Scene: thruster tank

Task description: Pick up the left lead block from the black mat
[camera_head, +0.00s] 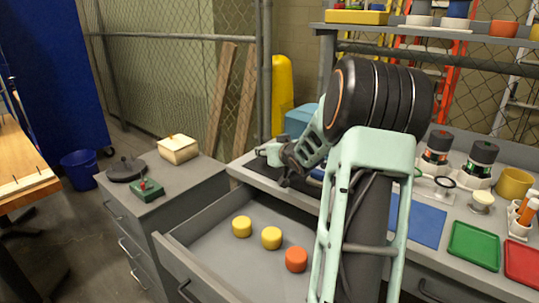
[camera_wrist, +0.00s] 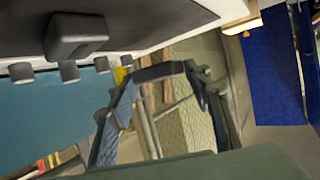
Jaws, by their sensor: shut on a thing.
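My gripper (camera_head: 274,154) is at the left end of the worktop in the head view, over the black mat (camera_head: 290,183). In the wrist view its two fingers (camera_wrist: 160,72) close on a dark grey-blue piece, which looks like a lead block (camera_wrist: 156,73). It appears clear of the mat. Another dark lead block (camera_wrist: 76,36) lies on the black mat (camera_wrist: 150,18) at the upper left of the wrist view. My arm hides much of the mat in the head view, and neither block is clear there.
A blue mat (camera_head: 425,222), green tray (camera_head: 474,246) and red tray (camera_head: 524,262) lie right of my arm. A grey cabinet (camera_head: 190,190) stands left.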

